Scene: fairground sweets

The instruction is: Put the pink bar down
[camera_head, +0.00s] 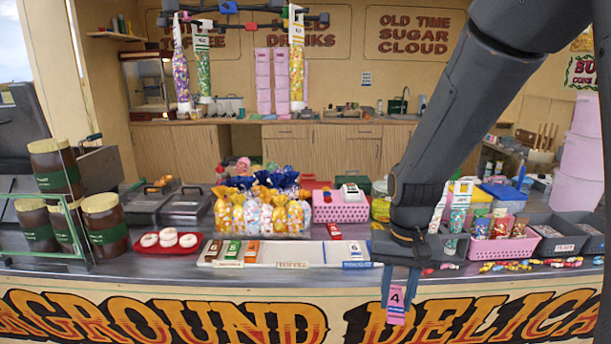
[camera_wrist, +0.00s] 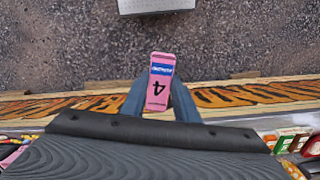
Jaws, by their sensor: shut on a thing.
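A red tray with doughnuts (camera_head: 168,241) is left of the white tray. Bagged sweets (camera_head: 262,213) stand behind it. Pink baskets (camera_head: 505,243) and loose wrapped sweets (camera_head: 505,266) are to the right. A pale box (camera_wrist: 155,5) is on the ground.

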